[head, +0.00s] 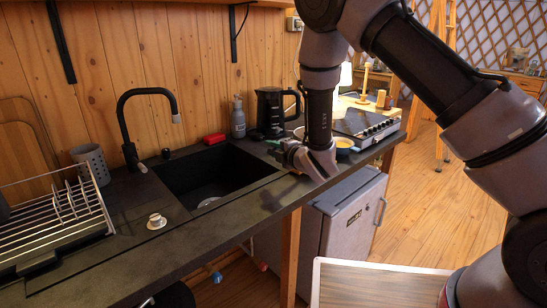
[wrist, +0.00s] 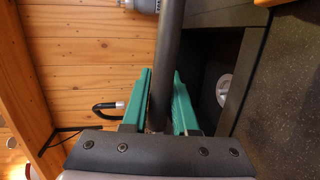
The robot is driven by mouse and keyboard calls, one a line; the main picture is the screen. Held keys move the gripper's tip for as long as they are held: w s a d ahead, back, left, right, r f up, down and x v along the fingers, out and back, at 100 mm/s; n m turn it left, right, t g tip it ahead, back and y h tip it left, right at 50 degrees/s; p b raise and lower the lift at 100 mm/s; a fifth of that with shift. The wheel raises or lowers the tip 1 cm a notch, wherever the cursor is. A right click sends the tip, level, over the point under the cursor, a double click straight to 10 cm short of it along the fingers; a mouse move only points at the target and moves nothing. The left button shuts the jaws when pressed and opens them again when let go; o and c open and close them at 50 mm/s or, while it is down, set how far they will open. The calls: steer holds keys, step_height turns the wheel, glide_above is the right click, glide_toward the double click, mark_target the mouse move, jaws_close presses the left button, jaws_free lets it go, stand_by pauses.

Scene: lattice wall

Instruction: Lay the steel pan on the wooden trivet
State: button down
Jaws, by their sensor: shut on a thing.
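My gripper (head: 277,146) is over the counter just right of the sink, its green fingers pointing left. In the wrist view the fingers (wrist: 162,78) are shut on a long dark bar (wrist: 171,45), which looks like the steel pan's handle. The bar runs out beyond the fingertips to the top edge of that view. The pan's body cannot be made out in either view. I cannot pick out the wooden trivet; my arm covers part of the counter behind the gripper.
The black sink (head: 193,178) and its tap (head: 127,125) lie left of my gripper. A black kettle (head: 270,112) and a grey bottle (head: 238,118) stand behind. The front counter left of the gripper is mostly clear.

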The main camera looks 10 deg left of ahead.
step_height(320, 180, down, 3)
steer(key=shift+r, duration=0.1)
steer(key=c, duration=0.7)
jaws_free()
steer(key=shift+d, duration=0.1)
